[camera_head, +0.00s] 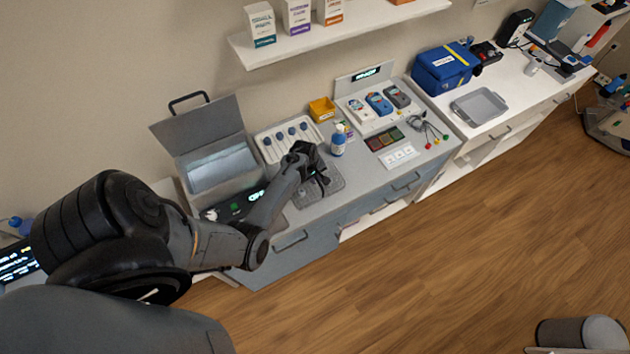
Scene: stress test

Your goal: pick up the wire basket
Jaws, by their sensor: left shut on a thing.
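A grey, mesh-like wire basket (334,179) shows on the grey counter, in front of the rack of blue-capped pieces. My left arm reaches in from the left, and its black gripper (319,178) is over the basket, shut on it. The gripper and wrist hide part of the basket. The exact grip and whether the basket is clear of the counter are too small to tell. My right gripper is not in view.
An open lidded grey box (208,170) is to the left. A white rack (287,139) is behind. Coloured leads (428,128) lie to the right.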

